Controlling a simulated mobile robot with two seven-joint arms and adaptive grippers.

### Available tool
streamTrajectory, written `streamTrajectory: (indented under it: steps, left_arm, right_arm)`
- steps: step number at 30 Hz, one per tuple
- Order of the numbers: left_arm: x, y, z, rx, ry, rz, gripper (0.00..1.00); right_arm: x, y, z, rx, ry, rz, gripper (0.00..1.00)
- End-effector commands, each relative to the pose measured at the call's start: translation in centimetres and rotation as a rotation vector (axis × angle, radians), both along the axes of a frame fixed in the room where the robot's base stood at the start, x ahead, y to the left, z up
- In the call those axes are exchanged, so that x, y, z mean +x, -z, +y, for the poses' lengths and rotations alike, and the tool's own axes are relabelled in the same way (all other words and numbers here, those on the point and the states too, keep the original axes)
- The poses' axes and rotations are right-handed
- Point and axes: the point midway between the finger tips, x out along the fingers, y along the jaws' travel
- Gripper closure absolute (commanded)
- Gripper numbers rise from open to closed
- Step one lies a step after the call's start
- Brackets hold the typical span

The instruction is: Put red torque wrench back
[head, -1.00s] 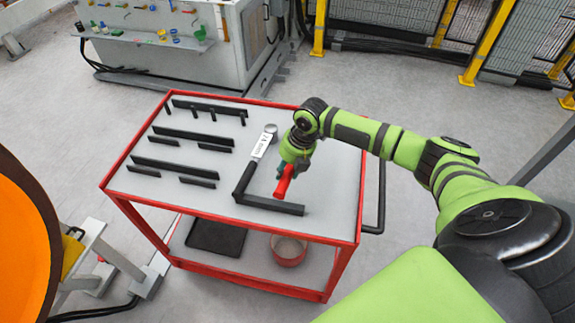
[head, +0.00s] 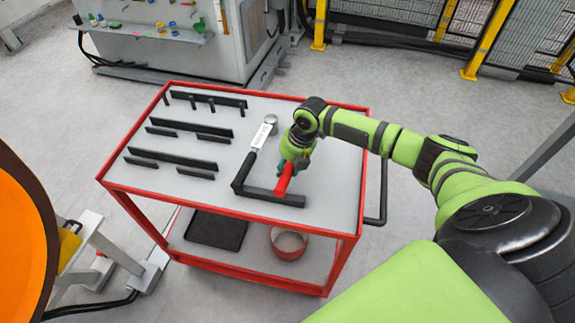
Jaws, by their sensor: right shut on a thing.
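The red torque wrench (head: 285,179) is in my right gripper (head: 292,168), near the right side of the cart's top. Only its red part shows clearly; the gripper and arm hide the rest. Its red end is at the black L-shaped holder (head: 268,196); I cannot tell whether it touches the holder or hangs just above it. My right gripper is shut on the wrench, pointing down. My left gripper is not in the view.
The red-framed cart (head: 331,234) has a grey top with several black rails (head: 172,157) on the left. A silver tool with a white label (head: 262,136) lies beside the wrench. A red bowl (head: 289,243) and black tray (head: 216,233) sit on the lower shelf.

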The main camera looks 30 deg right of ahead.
Motion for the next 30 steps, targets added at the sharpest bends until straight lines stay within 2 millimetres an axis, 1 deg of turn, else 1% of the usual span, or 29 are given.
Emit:
streamTrajectory:
  steps: [11,12,13,14,24,26,29,30]
  left_arm:
    - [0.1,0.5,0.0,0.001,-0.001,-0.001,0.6]
    - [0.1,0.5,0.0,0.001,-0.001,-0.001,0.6]
    - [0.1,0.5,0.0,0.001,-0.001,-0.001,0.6]
    - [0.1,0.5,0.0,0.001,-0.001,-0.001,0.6]
    - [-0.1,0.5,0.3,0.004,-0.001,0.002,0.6]
    - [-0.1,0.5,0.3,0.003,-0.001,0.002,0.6]
    - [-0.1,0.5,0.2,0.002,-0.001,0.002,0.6]
    - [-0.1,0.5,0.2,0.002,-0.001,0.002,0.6]
  right_arm:
    - [0.1,0.7,0.0,0.0,0.0,-0.003,1.0]
    - [0.1,0.6,0.0,0.0,0.0,-0.004,0.49]
    - [0.1,0.6,0.0,0.0,0.0,-0.003,0.37]
    - [0.1,0.6,0.0,0.0,0.0,-0.003,0.33]
    - [-0.1,0.7,0.0,0.0,0.0,0.001,0.33]
    - [-0.1,0.3,-0.1,0.0,-0.001,0.0,0.33]
    - [-0.3,-1.0,-0.4,-0.001,-0.002,-0.001,0.33]
    - [-0.5,-1.7,-0.5,-0.001,-0.001,-0.002,0.33]
